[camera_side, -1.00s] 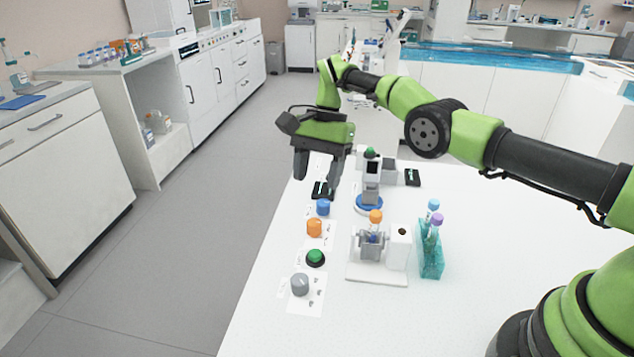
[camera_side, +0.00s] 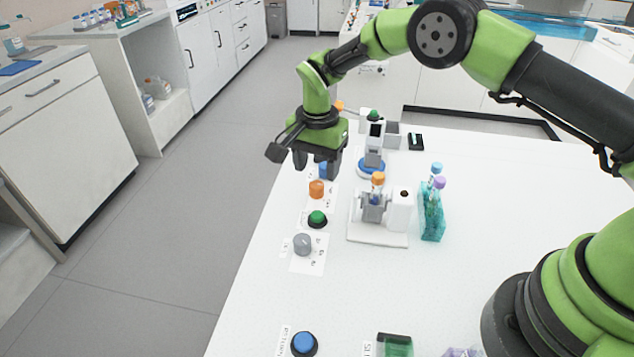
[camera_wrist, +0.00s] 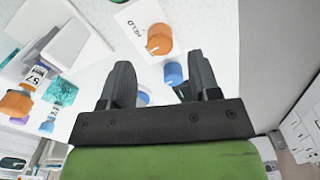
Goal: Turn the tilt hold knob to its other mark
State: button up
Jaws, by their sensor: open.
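The orange knob (camera_side: 316,189) stands on a white card in the row of controls along the table's left side. The wrist view shows it (camera_wrist: 159,38) with a white pointer line and the printed word HELD beside it. My gripper (camera_side: 317,168) is open and empty, fingers pointing down, above the far part of the row. A blue knob (camera_side: 325,171) sits just beyond the orange one, partly hidden by a finger. In the wrist view this blue knob (camera_wrist: 173,73) shows between the fingertips of my gripper (camera_wrist: 160,72), and the orange knob lies just past them.
Nearer are a green button (camera_side: 317,218) and a grey knob (camera_side: 302,244). To the right are a white stand with an orange-capped tube (camera_side: 378,180) and a teal rack (camera_side: 432,218) with capped tubes. A blue button (camera_side: 304,343) is at the front. The table between is clear.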

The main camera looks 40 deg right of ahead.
aim_at(317, 183)
notch_tip(317, 183, down, 5)
jog(key=shift+r, duration=0.1)
jog(key=shift+c, duration=0.2)
jog(key=c, duration=0.9)
